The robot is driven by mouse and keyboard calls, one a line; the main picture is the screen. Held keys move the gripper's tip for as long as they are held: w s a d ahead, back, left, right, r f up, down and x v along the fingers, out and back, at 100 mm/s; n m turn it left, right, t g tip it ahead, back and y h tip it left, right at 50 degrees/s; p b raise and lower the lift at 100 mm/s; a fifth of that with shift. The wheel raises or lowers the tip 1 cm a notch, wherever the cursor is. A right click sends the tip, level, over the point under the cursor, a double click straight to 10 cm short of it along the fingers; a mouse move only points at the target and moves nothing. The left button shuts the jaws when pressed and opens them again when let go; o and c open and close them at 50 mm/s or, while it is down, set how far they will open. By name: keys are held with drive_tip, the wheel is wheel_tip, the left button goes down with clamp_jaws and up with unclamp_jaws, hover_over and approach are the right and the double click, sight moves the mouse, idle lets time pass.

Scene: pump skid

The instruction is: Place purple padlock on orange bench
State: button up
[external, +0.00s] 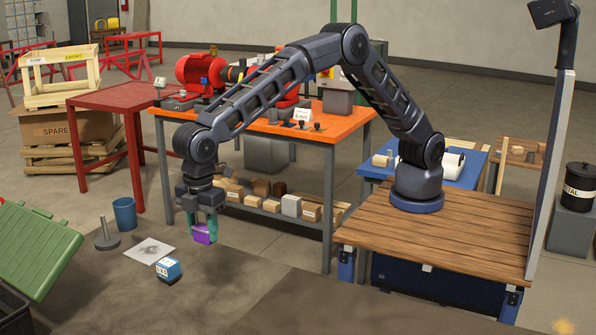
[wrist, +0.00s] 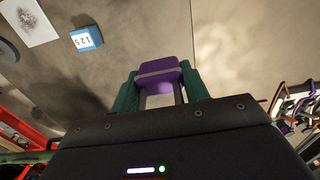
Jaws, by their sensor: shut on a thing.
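The purple padlock (external: 203,235) is between the fingers of my gripper (external: 202,226), low in front of the orange bench. In the wrist view the padlock (wrist: 159,74) shows its purple body and a pale shackle between the two green fingers of my gripper (wrist: 158,92), which are shut on it. The orange bench (external: 345,127) stands behind my gripper, its top higher than the padlock. The padlock is held in the air, apart from the bench.
A blue box (external: 168,269), a paper sheet (external: 149,251), a blue bin (external: 124,214) and a green case lid (external: 35,250) lie around below.

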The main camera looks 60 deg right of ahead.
drive_tip(key=w+d, duration=1.3)
drive_tip(key=w, duration=0.4)
drive_tip(key=w+d, duration=1.2)
drive_tip(key=w, duration=0.6)
drive_tip(key=w+d, duration=0.6)
drive_tip(key=d, duration=0.6)
drive_tip(key=w+d+r, duration=0.1)
drive_tip(key=w+d, duration=0.4)
drive_tip(key=d, duration=0.7)
drive_tip(key=w+d, duration=0.6)
drive_tip(key=d, duration=0.7)
drive_tip(key=w+d, duration=0.2)
drive_tip(key=d, duration=1.6)
drive_tip(key=r, duration=0.2)
hover_over(331, 135)
drive_tip(key=f, duration=1.9)
drive_tip(key=shift+d+f, duration=0.2)
drive_tip(key=shift+f, duration=0.2)
